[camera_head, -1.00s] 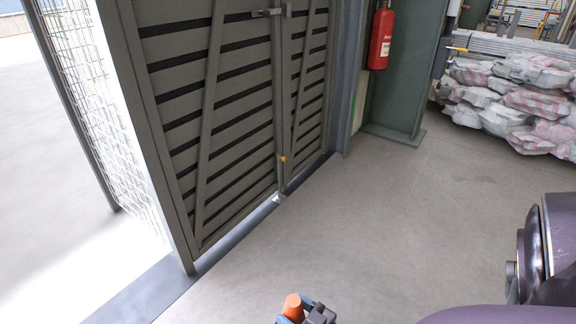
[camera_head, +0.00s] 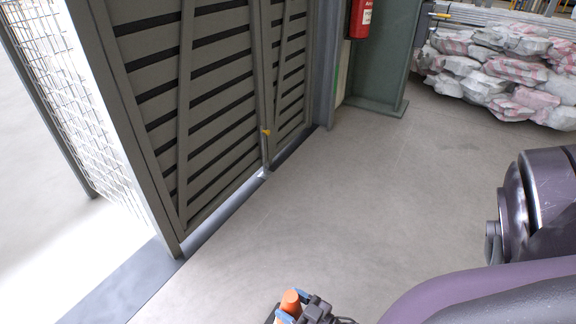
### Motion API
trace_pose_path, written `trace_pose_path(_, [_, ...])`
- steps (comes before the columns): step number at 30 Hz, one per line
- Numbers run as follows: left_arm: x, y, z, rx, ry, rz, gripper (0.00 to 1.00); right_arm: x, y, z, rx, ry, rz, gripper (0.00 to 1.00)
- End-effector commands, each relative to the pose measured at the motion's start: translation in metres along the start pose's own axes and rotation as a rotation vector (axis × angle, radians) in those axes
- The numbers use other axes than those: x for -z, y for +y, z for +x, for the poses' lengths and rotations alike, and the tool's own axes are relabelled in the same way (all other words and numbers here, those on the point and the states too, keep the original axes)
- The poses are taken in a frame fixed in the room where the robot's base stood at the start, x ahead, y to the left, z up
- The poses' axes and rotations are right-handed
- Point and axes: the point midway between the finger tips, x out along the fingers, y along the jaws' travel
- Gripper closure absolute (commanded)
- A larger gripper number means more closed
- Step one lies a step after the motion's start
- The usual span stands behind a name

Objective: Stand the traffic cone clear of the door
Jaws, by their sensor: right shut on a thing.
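The traffic cone (camera_head: 291,299) shows only as its orange tip at the bottom edge of the head view; its lower part is out of frame. My right gripper (camera_head: 289,309) is shut on the cone near its top, with blue fingers against the orange. Whether the cone's base touches the floor is hidden. The slatted double door (camera_head: 217,110) stands closed at the upper left, with floor between it and the cone. My left gripper is not in view.
Bare concrete floor (camera_head: 370,190) is clear right of the door. A green column (camera_head: 378,70) with a fire extinguisher (camera_head: 360,18) stands beyond the door. A wire mesh panel (camera_head: 60,100) is at the left.

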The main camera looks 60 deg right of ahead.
Motion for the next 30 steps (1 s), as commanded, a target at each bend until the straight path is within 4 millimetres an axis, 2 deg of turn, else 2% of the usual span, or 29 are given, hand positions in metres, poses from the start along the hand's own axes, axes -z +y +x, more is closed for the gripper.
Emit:
trace_pose_path(14, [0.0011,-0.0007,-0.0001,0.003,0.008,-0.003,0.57,-0.0023,0.0000,0.0029,0.001,0.009,0.000,1.00])
trace_pose_path(15, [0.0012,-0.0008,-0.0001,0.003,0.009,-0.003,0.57,-0.0040,-0.0001,0.0015,0.000,0.003,0.000,0.36])
trace_pose_path(19, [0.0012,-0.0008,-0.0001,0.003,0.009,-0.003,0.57,-0.0041,0.0000,0.0013,0.000,0.003,0.000,0.16])
trace_pose_path(30, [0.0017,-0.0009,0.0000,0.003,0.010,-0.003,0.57,-0.0017,0.0000,0.0000,0.000,0.002,0.000,0.15])
